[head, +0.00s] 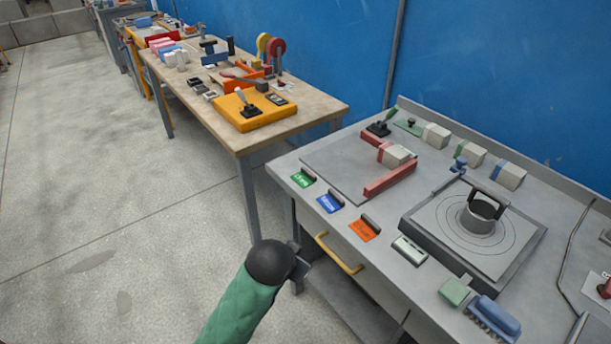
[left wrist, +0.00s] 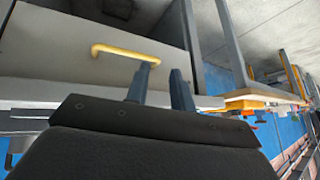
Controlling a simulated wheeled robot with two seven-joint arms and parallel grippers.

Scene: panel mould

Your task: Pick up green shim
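Several green things show on the grey workbench in the head view, and I cannot tell for sure which is the green shim. A green tag with pale lettering (head: 303,179) lies at the bench's left front edge. A thin green piece (head: 408,127) lies at the back beside a white block. A green block (head: 454,291) sits at the front right beside a blue brush. My left gripper (head: 302,272) is in front of the bench, below its top, near the drawer handle. In the left wrist view its two fingers (left wrist: 162,72) are apart with nothing between them. My right gripper is not in view.
The drawer's yellow handle (head: 339,254) juts from the bench front; it also shows in the left wrist view (left wrist: 125,52). Blue (head: 329,204) and orange (head: 363,231) tags line the front edge. A dark square plate (head: 425,231) carries a ring. A cluttered wooden table (head: 232,137) stands left.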

